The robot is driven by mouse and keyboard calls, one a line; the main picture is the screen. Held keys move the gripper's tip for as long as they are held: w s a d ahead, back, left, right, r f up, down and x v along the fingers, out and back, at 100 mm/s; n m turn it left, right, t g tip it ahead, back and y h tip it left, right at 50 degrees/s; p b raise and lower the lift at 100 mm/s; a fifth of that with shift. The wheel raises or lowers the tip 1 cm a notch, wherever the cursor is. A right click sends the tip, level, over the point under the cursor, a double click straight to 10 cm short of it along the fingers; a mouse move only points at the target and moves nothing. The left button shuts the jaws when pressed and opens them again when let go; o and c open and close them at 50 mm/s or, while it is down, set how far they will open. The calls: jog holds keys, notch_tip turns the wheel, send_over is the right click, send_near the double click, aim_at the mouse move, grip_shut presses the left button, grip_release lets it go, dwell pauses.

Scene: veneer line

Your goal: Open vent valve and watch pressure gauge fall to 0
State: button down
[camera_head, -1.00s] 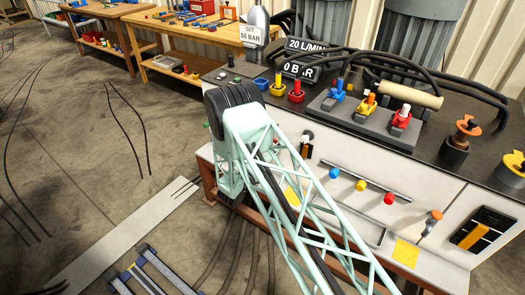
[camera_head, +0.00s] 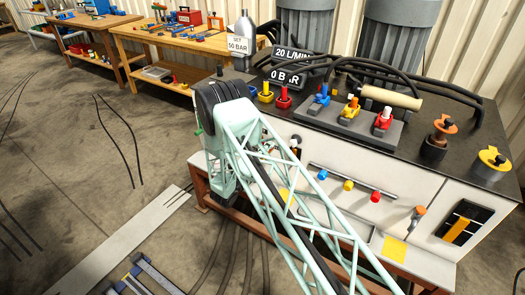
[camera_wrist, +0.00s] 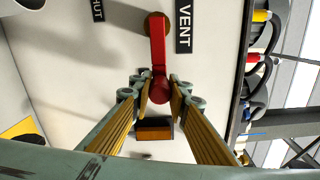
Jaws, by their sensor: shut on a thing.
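A red lever (camera_wrist: 158,50) with a round red end hangs from a brass-coloured pivot on the white panel, beside a black VENT label (camera_wrist: 184,22), in the wrist view. My gripper (camera_wrist: 161,90) is shut on the lever's round end, one finger on each side. In the head view my arm hides both gripper and lever. There a black display (camera_head: 287,78) on the bench reads 0 BAR, and another above it (camera_head: 294,54) reads 20 L/MIN.
A SET 50 BAR sign (camera_head: 239,44) stands behind the bench top (camera_head: 410,160). Blue, yellow and red valves, hoses and an orange-capped fitting (camera_head: 437,141) crowd the bench. A black-and-orange block (camera_wrist: 154,128) is just below the lever. Open floor lies left.

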jog(key=shift+r, duration=0.15)
jog(key=c, duration=2.5)
grip_release()
jog(key=shift+o, duration=0.2)
jog(key=v, duration=1.2)
